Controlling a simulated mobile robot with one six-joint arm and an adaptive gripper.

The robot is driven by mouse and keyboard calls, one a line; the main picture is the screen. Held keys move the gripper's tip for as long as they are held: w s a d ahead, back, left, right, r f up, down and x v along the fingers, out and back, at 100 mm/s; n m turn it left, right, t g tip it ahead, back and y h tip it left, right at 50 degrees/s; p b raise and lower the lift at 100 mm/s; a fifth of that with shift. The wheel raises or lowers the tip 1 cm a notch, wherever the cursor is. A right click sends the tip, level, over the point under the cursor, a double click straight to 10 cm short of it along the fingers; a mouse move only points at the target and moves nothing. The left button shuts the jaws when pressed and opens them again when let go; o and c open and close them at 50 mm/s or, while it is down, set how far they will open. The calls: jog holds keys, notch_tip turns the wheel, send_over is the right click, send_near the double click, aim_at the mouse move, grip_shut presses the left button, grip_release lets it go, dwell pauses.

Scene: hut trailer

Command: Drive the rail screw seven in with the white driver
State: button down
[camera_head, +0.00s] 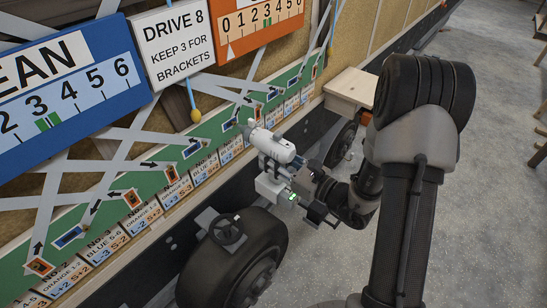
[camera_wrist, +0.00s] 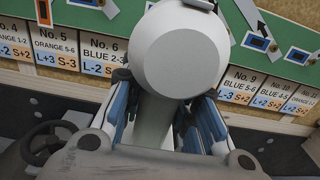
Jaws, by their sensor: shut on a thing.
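My gripper (camera_head: 274,170) is shut on the white driver (camera_head: 273,144) and holds it up against or close to the green rail (camera_head: 150,180). The driver's nose points at the rail in the head view; whether it touches a screw cannot be told. In the wrist view the white driver (camera_wrist: 180,50) fills the middle between the blue-padded fingers of my gripper (camera_wrist: 165,112). The label No. 6 (camera_wrist: 103,55) shows left of the driver and No. 9 (camera_wrist: 243,85) right of it. The driver hides the labels between, and rail screw seven cannot be made out.
A blue sign (camera_head: 60,88), a white sign (camera_head: 174,45) reading DRIVE 8, KEEP 3 FOR BRACKETS, and an orange scale (camera_head: 257,20) hang above the rail. Grey crossed slats overlap the rail. A wheel (camera_head: 235,265) and a wooden bench (camera_head: 350,88) stand nearby. Floor at right is mostly clear.

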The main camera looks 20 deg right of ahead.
jog(key=shift+w+a+r, duration=0.15)
jog(key=shift+w, duration=0.05)
jog(key=shift+w+a, duration=0.2)
jog(key=shift+w, duration=0.1)
jog(key=shift+w+a, duration=0.4)
jog(key=shift+w, duration=0.2)
dwell(2.2)
